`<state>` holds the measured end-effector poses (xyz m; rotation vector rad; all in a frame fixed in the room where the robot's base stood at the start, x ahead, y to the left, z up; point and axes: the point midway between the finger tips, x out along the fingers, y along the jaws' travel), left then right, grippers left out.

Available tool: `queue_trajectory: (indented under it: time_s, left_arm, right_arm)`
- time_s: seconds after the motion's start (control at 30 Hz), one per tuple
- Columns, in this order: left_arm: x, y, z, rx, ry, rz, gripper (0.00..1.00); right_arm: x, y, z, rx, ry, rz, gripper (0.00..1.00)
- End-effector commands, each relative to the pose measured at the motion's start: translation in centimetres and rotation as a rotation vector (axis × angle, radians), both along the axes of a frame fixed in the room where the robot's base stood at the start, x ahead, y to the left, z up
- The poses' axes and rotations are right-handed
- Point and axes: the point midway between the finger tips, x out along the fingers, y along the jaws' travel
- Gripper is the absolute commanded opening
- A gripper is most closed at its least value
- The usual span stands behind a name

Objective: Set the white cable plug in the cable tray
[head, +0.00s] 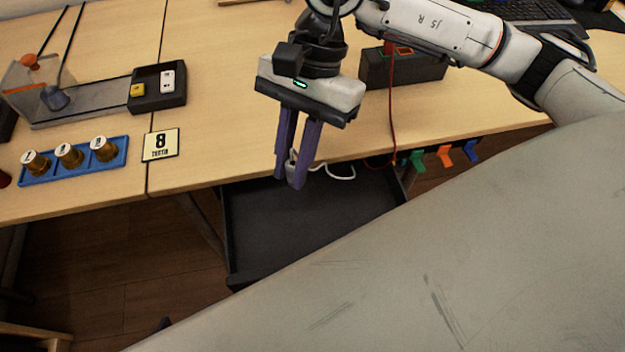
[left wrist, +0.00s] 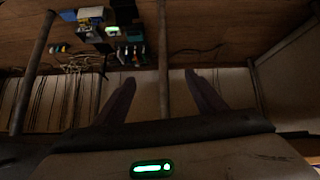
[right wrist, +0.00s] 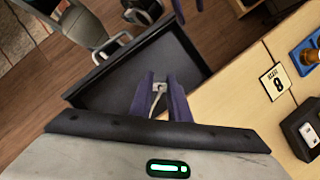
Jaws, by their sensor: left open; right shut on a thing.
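My right gripper (head: 290,182) is shut on the white cable plug (head: 294,157), with its purple fingers pointing down past the table's front edge. The plug also shows between the fingertips in the right wrist view (right wrist: 160,87), partly hidden by them. A white cable (head: 340,177) runs from it to the right. The black cable tray (head: 290,240) is below the table edge, and the fingers overlap its back part in the head view. I cannot tell the plug's height above it.
The wooden table (head: 225,130) holds a blue holder (head: 75,172) with brass knobs, a card marked 8 (head: 160,145) and a dark box (head: 405,70) with a red cable (head: 391,120). Coloured clips (head: 445,155) hang at the front edge. A grey surface (head: 450,250) fills the lower right.

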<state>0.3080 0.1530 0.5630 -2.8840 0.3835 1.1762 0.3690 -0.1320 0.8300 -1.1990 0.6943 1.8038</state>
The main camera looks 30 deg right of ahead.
Motion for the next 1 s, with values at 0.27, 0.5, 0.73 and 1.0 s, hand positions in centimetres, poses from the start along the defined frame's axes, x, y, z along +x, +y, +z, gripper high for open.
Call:
queue_trajectory:
  time_s: [0.27, 0.5, 0.73, 1.0]
  left_arm:
    - [-0.5, -0.1, -2.6, -0.002, 0.006, -0.007, 0.64]
    - [-0.2, -0.1, -2.7, -0.004, -0.003, -0.010, 0.64]
    - [-0.1, -0.2, -3.1, -0.011, -0.007, -0.007, 0.64]
    - [-0.2, -0.3, -3.2, -0.018, -0.010, -0.003, 0.64]
  right_arm:
    - [0.0, 2.2, -1.5, 0.005, -0.001, -0.548, 0.00]
    - [0.3, 2.6, -1.6, 0.002, 0.002, -0.774, 0.00]
    - [0.2, 2.5, -5.5, -0.003, 0.008, -0.800, 0.00]
    - [0.3, 2.5, -8.1, -0.001, 0.006, -0.798, 0.00]
